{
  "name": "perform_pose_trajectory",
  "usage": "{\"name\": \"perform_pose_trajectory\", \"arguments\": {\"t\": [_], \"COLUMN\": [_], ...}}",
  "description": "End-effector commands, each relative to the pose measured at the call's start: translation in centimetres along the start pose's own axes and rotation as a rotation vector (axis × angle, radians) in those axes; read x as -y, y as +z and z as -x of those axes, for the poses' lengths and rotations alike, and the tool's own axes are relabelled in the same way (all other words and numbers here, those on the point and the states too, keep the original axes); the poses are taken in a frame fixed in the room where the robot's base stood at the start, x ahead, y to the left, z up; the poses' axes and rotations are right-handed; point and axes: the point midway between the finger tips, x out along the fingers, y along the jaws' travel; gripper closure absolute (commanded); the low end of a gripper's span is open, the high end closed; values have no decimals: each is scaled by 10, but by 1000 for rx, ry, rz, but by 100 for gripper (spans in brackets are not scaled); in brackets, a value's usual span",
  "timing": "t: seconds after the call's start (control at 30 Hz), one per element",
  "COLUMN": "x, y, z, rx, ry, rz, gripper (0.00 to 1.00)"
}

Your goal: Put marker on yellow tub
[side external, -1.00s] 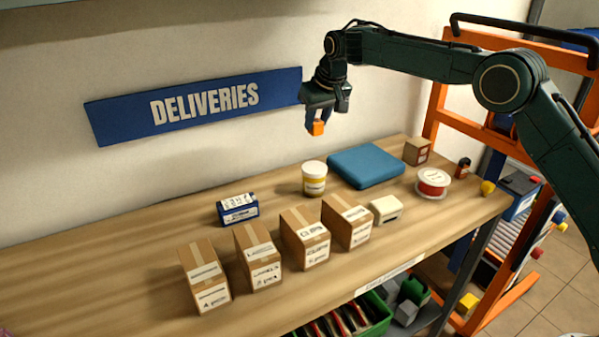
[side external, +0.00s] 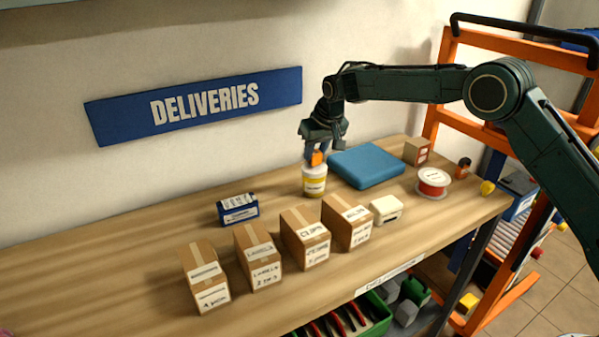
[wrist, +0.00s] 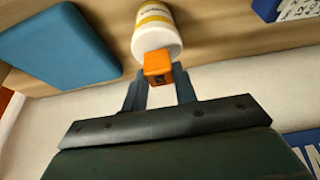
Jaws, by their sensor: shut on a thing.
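The marker is a small orange block (side external: 316,159), held between the fingertips of my gripper (side external: 317,152). It also shows at the finger ends in the wrist view (wrist: 158,68). The yellow tub is a white tub with a yellow band (side external: 314,186), upright on the table near the wall. It also shows in the wrist view (wrist: 155,30), just beyond the block. My gripper points down over the tub, with the block at its lid. I cannot tell whether block and lid touch. The far part of the lid is hidden behind the block and fingers.
A blue pad (side external: 366,167) lies close to the tub's right. A blue box (side external: 238,210) is at its left. Several cardboard boxes (side external: 305,247) stand in front, with a cream box (side external: 386,210) beside them. A red-and-white spool (side external: 433,183) is farther right. The table's left (side external: 90,260) is clear.

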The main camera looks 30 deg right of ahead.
Motion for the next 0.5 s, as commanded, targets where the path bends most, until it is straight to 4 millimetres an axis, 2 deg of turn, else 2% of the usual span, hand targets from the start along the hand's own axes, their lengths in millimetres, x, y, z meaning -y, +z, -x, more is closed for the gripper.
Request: {"name": "perform_pose_trajectory", "arguments": {"t": [0.13, 0.5], "x": [0, 0], "y": [4, 4], "z": [-8, -10], "rx": [0, 0], "ry": [0, 0], "rz": [-1, -1], "gripper": [93, 93]}}
